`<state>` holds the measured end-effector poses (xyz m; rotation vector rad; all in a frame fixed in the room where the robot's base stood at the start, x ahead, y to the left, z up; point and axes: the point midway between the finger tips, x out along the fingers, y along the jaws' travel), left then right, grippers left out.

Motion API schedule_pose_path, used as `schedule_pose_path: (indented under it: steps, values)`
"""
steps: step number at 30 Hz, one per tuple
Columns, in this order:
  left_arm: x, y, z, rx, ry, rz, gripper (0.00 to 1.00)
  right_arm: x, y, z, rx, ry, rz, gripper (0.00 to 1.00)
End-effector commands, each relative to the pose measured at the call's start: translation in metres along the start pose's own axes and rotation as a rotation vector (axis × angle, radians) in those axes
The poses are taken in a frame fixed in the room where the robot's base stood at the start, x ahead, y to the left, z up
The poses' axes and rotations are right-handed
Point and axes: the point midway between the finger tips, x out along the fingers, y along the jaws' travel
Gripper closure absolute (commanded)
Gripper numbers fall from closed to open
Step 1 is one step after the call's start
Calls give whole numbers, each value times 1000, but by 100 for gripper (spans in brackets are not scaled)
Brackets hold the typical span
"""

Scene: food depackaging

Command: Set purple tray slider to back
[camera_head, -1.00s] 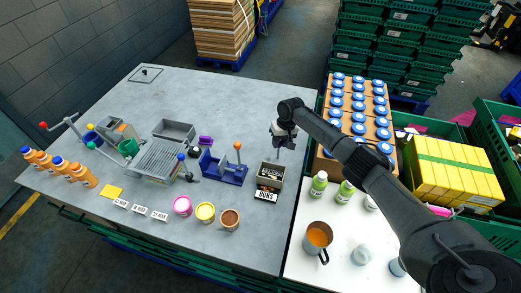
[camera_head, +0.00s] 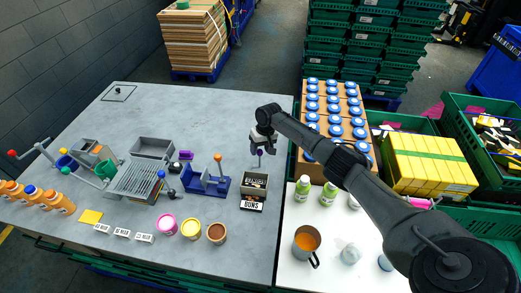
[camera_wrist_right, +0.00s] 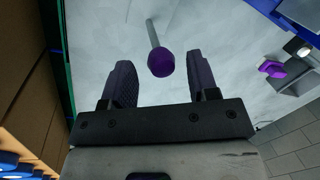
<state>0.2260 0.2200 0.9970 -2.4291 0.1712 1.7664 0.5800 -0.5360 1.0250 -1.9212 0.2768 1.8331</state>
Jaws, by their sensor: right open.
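A purple knob on a thin grey rod (camera_wrist_right: 161,63) shows in the right wrist view, lying between the two fingers of my right gripper (camera_wrist_right: 160,85). The fingers are apart and I see a gap on both sides of the knob. In the head view my right gripper (camera_head: 262,147) hangs over the table's right part, behind the buns box, and the rod (camera_head: 259,161) shows below it. A small purple block (camera_head: 186,155) sits near the grey tray, and a purple piece also shows at the right in the wrist view (camera_wrist_right: 271,68). My left gripper is not in view.
The buns box (camera_head: 254,182) and a blue fixture with an orange knob (camera_head: 208,186) stand near the gripper. A grey bin (camera_head: 151,148) is further left. Cartons with blue lids (camera_head: 333,120) stand right.

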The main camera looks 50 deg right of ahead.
Motion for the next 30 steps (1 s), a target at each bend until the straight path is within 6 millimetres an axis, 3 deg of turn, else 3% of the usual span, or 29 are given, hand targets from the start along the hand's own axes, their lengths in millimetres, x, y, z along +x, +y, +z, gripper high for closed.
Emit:
schedule_pose_path:
  steps: [12, 18, 24, 30]
  values:
    - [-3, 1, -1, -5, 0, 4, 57, -78, 0, 0, -1, 4, 1, 46]
    - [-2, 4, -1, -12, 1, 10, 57, -109, 0, 0, -1, 2, 1, 46]
    - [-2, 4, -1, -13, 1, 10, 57, -126, 0, 0, 0, 1, 1, 46]
    - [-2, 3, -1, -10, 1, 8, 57, -131, 1, 1, 0, -1, 2, 46]
